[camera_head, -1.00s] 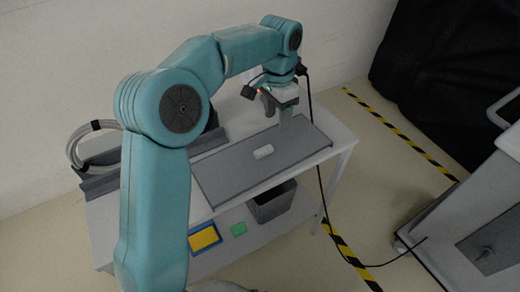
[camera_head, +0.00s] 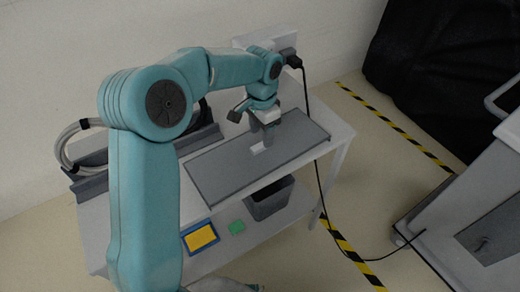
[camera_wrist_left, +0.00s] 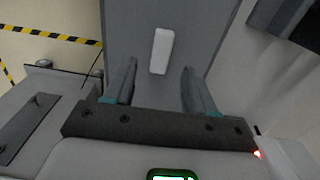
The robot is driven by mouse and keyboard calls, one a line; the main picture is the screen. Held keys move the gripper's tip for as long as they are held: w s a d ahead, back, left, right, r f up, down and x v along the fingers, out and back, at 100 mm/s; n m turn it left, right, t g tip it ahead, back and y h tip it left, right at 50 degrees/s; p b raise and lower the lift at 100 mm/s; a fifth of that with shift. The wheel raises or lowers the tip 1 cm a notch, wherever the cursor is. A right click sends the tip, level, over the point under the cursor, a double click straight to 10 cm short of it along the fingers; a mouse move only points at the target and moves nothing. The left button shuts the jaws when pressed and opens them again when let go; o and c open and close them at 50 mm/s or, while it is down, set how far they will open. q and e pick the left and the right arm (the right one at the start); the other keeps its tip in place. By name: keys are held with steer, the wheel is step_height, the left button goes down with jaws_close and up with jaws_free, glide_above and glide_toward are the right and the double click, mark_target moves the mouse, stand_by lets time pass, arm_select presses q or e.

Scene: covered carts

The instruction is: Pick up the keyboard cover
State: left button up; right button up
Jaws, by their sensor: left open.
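The keyboard cover (camera_head: 215,177) is a flat grey panel lying on the top of the white cart, with a small white handle (camera_head: 257,148) near its middle. In the left wrist view the handle (camera_wrist_left: 161,51) stands out on the grey cover (camera_wrist_left: 193,30). My left gripper (camera_head: 266,140) is above the cover, pointing down, right at the handle and partly hiding it. In the left wrist view its two fingers (camera_wrist_left: 158,92) are open, with the handle ahead of the gap between them and nothing held. My right gripper is not in view.
The cart's lower shelf holds a dark grey bin (camera_head: 268,200), a yellow and blue item (camera_head: 201,238) and a green item (camera_head: 237,227). A black cable (camera_head: 318,185) hangs at the cart's right end. Another cart (camera_head: 478,215) stands at the right.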

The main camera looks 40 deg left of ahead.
mark_target(260, 145)
arm_select(q)
steer(key=f, duration=0.4)
steer(key=shift+s+a+f, duration=0.1)
steer(key=shift+s, duration=0.1)
jaws_close()
